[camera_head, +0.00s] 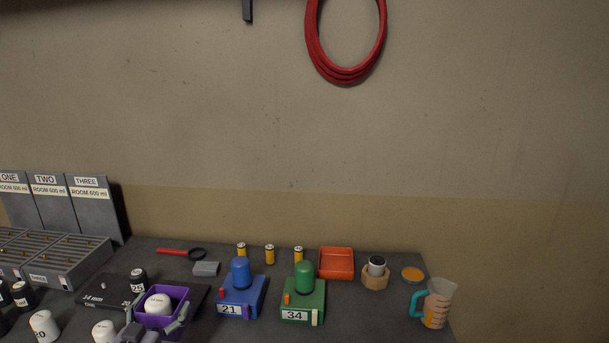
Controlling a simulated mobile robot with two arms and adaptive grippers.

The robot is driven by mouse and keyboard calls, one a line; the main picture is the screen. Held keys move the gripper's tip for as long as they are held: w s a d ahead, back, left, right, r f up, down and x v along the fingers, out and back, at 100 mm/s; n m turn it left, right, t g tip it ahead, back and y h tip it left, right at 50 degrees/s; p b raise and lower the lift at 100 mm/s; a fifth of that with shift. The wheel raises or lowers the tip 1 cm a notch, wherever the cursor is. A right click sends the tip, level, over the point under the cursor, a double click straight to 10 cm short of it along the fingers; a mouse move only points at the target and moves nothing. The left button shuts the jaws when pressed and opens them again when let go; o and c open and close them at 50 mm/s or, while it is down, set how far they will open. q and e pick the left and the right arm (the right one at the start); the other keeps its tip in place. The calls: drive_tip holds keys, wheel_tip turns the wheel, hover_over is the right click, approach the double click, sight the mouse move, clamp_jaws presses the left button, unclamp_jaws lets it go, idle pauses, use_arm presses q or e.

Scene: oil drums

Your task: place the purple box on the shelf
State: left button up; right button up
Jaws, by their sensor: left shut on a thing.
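The purple box (177,294) is at the lower left, over a dark plate on the bench, with a white rounded piece (158,303) inside it. My left gripper (157,314) comes in from the bottom edge, its fingers on either side of the box, and is shut on it. Whether the box touches the plate I cannot tell. My right gripper is out of view. No shelf shows clearly; a dark edge runs along the top left.
Grey panels (95,207) and racks (75,258) stand at the left. An orange tray (336,263) and a jug (436,302) are farther right.

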use_arm(q)
drive_tip(key=s+d+f+b, duration=0.2)
drive_tip(key=s+d+f, duration=0.4)
drive_tip(key=s+d, duration=0.2)
drive_tip(key=s+d+b, duration=0.2)
drive_tip(key=s+d, duration=0.1)
drive_tip(key=s, duration=0.6)
drive_tip(key=s+d+y+b, duration=0.1)
drive_tip(key=s+d+b, duration=0.2)
drive_tip(key=s, duration=0.6)
drive_tip(key=shift+d+n+b, duration=0.3)
drive_tip(key=shift+n+b, duration=0.05)
drive_tip(key=shift+n, duration=0.05)
drive_tip(key=shift+w, duration=0.1)
